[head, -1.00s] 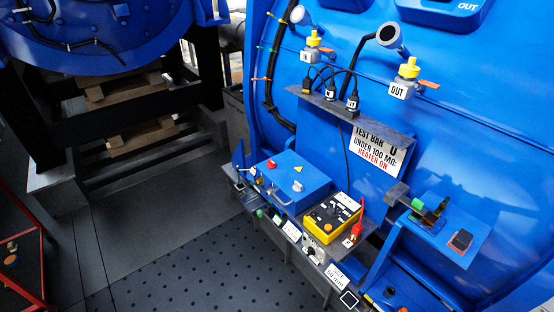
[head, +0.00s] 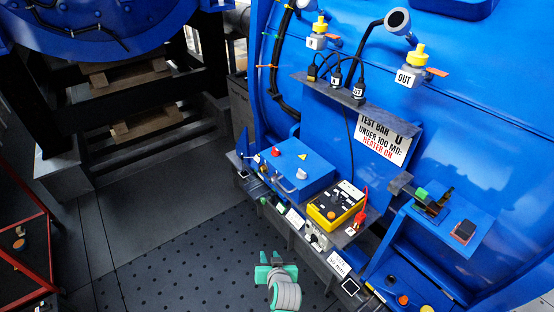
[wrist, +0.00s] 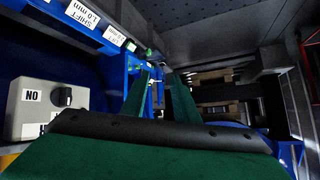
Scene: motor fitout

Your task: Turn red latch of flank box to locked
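A blue box (head: 302,169) with a yellow warning triangle sits on the shelf against the large blue housing in the head view. A small red knob or latch (head: 276,152) is on its left end, and a pale knob (head: 301,174) is on its right. The red part is too small to read its setting. My gripper (head: 276,268) has green fingers and is low in front of the shelf, well apart from the box. In the wrist view, the fingers (wrist: 160,85) stand apart with a gap between them, and no held thing shows. I cannot make out the red part there.
A yellow tester (head: 337,203) with red leads stands right of the blue box. A grey switch box (head: 315,240) is on the shelf front; a grey ON switch (wrist: 50,108) shows at left in the wrist view. The dotted floor (head: 190,262) is clear. A red-framed cart (head: 25,240) stands left.

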